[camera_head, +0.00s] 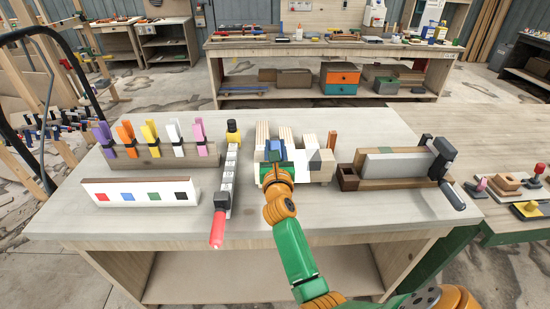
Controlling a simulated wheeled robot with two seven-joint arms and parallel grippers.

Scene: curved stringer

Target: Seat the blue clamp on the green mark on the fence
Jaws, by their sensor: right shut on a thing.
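My right gripper (274,168) is over the middle of the table, shut on the blue clamp (275,151). The gripper and arm hide part of the clamp. The fence (141,186) is a long white-faced board at the table's front left. It carries red, blue, green and black square marks; the green mark (154,196) is third from the left and has nothing on it. The clamp is to the right of the fence and apart from it. My left gripper is not in view.
A wooden rack (150,158) behind the fence holds purple, orange, yellow, white and pink clamps. A bar clamp with a red handle (217,230) lies between fence and gripper. Pale wood blocks (312,143) stand around the gripper; a grey-and-wood vise-like fixture (395,165) is at right.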

